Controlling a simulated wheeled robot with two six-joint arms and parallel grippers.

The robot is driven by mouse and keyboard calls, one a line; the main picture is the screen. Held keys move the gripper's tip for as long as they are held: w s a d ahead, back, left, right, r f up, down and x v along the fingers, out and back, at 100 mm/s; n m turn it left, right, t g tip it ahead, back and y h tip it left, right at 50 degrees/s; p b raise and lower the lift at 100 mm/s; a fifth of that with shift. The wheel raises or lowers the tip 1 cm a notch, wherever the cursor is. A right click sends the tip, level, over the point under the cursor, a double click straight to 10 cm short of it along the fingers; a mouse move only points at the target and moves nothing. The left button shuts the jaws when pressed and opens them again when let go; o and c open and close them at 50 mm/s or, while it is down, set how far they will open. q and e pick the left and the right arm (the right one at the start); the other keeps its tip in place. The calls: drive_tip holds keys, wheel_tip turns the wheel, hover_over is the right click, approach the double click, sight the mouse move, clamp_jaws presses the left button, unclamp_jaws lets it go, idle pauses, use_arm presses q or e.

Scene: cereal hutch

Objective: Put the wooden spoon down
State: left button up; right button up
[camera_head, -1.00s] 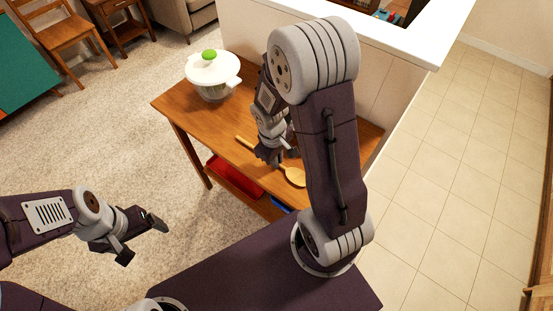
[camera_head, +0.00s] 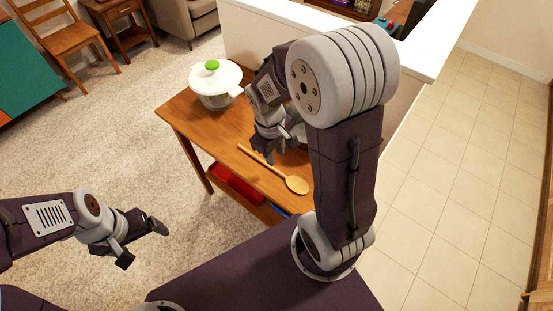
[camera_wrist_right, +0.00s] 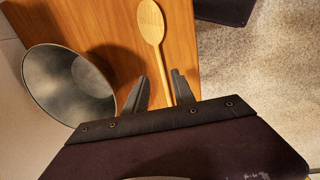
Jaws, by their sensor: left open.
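The wooden spoon (camera_head: 270,168) lies flat on the wooden table (camera_head: 205,128), its bowl end toward the front right and its handle toward the left. My right gripper (camera_head: 263,157) is just behind the handle in the head view. In the right wrist view the spoon (camera_wrist_right: 153,28) runs down between the two fingers of my right gripper (camera_wrist_right: 160,88). These fingers stand apart, with gaps between them and the handle, so it is open and the spoon is not held. My left gripper (camera_head: 142,243) is open and empty, off to the left above the carpet.
A grey metal bowl (camera_wrist_right: 70,85) is beside my right gripper. A red item (camera_head: 235,185) is on the shelf below. A white-topped half wall (camera_head: 275,15) stands behind the table.

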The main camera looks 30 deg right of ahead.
drive_tip(key=s+a+m+y, duration=0.1)
drive_tip(key=s+a+m, duration=0.3)
drive_tip(key=s+m, duration=0.1)
drive_tip(key=shift+s+a+f+t, duration=0.2)
drive_tip(key=shift+s+t, duration=0.1)
drive_tip(key=shift+t, duration=0.1)
wheel_tip(320, 180, up, 2)
drive_tip(key=p, duration=0.2)
drive_tip(key=shift+r+p, duration=0.25)
drive_tip(key=shift+p, duration=0.15)
idle(0.5)
